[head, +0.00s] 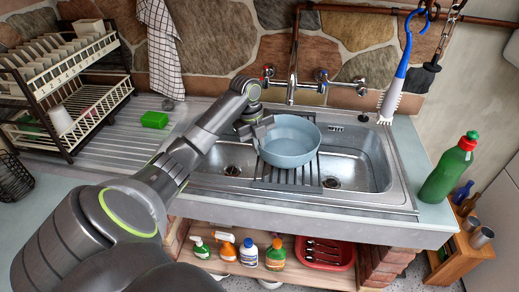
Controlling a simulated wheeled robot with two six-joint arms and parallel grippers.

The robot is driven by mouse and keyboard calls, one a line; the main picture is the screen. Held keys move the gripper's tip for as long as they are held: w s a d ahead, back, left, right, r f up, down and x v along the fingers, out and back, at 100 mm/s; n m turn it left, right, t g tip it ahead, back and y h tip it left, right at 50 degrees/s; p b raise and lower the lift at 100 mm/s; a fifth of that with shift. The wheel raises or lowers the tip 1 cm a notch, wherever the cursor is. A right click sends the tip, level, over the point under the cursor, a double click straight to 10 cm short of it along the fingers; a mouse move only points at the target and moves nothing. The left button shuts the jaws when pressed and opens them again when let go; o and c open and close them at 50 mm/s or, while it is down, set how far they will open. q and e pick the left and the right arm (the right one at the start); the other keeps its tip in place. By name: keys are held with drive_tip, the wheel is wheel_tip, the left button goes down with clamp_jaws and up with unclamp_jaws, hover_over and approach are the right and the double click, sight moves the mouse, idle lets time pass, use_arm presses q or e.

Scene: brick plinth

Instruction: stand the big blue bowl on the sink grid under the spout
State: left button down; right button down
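The big blue bowl (290,145) is upright over the sink grid (288,178), in front of the tap's spout (293,82). The grid lies across the middle of the steel sink (355,150). I cannot tell whether the bowl rests on the grid or is just above it. My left gripper (262,128) is at the bowl's left rim, its fingers close against the wall. Whether they are clamped on the rim is too small to tell. My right gripper is not in view.
A dish rack (75,120) with plates stands at the left, beside a green sponge (154,119). A blue brush (396,85) hangs at the right of the sink. A green bottle (449,170) stands on the right counter end. Spray bottles and a red tray (325,252) are below.

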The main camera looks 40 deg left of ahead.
use_arm(q)
drive_tip(key=shift+d+f, duration=0.1)
drive_tip(key=shift+f, duration=0.9)
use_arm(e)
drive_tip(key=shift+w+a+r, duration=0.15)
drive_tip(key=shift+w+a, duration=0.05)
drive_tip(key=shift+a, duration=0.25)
use_arm(q)
drive_tip(key=c, duration=1.7)
unclamp_jaws()
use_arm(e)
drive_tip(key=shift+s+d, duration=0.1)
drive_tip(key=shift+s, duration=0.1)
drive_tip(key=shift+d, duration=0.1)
